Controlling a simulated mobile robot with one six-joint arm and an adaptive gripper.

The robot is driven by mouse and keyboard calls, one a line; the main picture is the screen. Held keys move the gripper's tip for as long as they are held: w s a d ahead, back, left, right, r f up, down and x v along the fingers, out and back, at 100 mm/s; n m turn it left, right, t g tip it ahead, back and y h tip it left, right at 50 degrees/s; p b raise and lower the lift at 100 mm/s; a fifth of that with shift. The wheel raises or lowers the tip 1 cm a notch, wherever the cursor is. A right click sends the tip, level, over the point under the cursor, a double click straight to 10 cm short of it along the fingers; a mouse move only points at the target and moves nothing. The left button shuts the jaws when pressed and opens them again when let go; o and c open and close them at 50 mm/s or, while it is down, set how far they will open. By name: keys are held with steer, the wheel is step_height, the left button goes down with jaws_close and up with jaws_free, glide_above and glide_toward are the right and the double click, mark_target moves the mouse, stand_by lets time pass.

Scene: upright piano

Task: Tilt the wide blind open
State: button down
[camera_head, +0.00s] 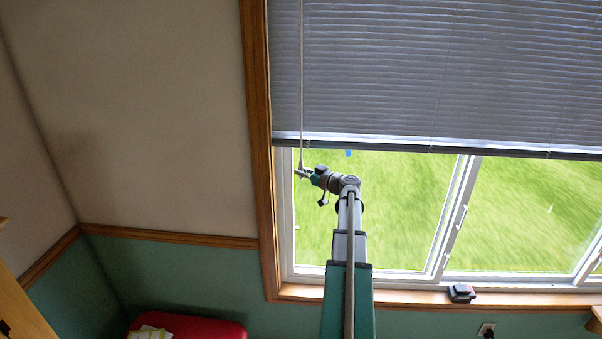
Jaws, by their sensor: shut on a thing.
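The wide blind (400,75) covers the upper part of the window. Its grey slats look closed, and its bottom rail (450,148) hangs partway down the window. A thin pale tilt wand (301,80) hangs at the blind's left side and ends just below the rail. My gripper (300,172), at the end of my raised arm, is at the lower end of the wand, just below the rail. It is shut on the wand. The fingers are too small to show how they sit around it.
A wooden frame (259,150) borders the window on the left. A small dark object (461,293) lies on the wooden sill (410,298). A red seat (190,326) with papers (150,332) stands at the lower left. A blue spot (348,153) shows below the rail.

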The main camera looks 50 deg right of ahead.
steer(key=shift+m+h, duration=0.3)
steer(key=shift+h, duration=0.2)
steer(key=m+h, duration=0.1)
steer(key=h, duration=0.1)
steer(key=m+h, duration=0.2)
steer(key=shift+a+h, duration=0.2)
steer(key=shift+h, duration=0.2)
steer(key=m+g+h, duration=0.1)
steer(key=m+h, duration=0.1)
steer(key=h, duration=0.1)
steer(key=m+g+h, duration=0.2)
steer(key=m+h, duration=0.1)
steer(key=h, duration=0.1)
steer(key=shift+d, duration=0.15)
steer(key=shift+h, duration=0.3)
steer(key=shift+w+m+g+h, duration=0.1)
steer(key=shift+m+g+h, duration=1.5)
steer(key=shift+g, duration=0.1)
steer(key=shift+w+m+g+h, duration=0.1)
steer(key=shift+m+g+h, duration=0.9)
steer(key=shift+g, duration=0.5)
steer(key=shift+m+g+h, duration=0.9)
steer(key=shift+m+g, duration=1)
steer(key=shift+g, duration=0.9)
